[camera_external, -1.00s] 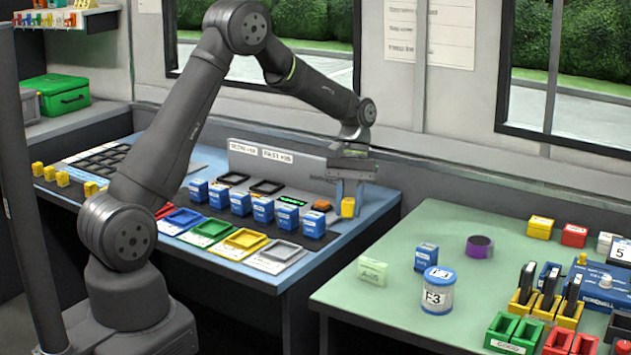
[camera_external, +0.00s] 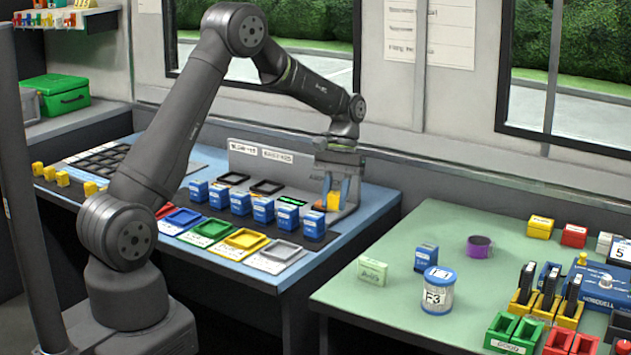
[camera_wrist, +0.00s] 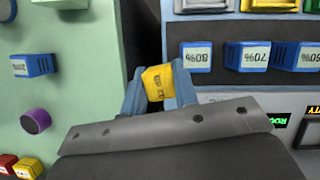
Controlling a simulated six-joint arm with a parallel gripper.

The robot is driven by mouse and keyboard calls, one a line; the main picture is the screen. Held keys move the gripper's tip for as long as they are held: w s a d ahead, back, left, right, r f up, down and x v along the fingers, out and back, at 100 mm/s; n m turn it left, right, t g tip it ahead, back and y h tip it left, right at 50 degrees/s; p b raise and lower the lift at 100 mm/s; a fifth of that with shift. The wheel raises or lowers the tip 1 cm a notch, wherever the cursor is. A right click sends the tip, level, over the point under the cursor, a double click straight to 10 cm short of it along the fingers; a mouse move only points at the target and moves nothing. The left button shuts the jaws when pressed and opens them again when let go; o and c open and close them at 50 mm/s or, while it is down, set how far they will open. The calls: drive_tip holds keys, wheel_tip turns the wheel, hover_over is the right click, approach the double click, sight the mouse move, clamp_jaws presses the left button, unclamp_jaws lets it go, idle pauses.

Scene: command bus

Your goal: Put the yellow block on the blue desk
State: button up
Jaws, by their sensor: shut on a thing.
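The yellow block (camera_wrist: 158,82) sits between the two blue-grey fingers of my gripper (camera_wrist: 160,88) in the wrist view, with dark print on its face. In the external view my gripper (camera_external: 335,200) is shut on the yellow block (camera_external: 333,201) and holds it over the right end of the blue desk (camera_external: 375,205), near the upright grey panel. Whether the block touches the desk cannot be told. The fingers point down.
A row of blue blocks (camera_external: 263,209) stands left of my gripper on a dark strip. Coloured trays (camera_external: 245,239) lie in front. The grey panel (camera_external: 275,165) rises behind. The green table (camera_external: 460,225) stands to the right, holding a purple cylinder (camera_external: 479,246) and a labelled can (camera_external: 438,290).

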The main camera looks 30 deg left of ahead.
drive_tip(key=w+d+n+h, duration=0.2)
drive_tip(key=w+d+n, duration=0.2)
drive_tip(key=d, duration=0.5)
wheel_tip(320, 180, up, 2)
drive_tip(key=n+t+h, duration=0.1)
drive_tip(key=n+t, duration=0.5)
drive_tip(key=n, duration=1)
hover_over(515, 283)
wheel_tip(515, 283, down, 10)
drive_tip(key=shift+r, duration=0.2)
drive_tip(key=shift+f, duration=0.15)
drive_tip(key=o, duration=1)
drive_tip(key=shift+o, duration=0.4)
drive_tip(key=v, duration=1.2)
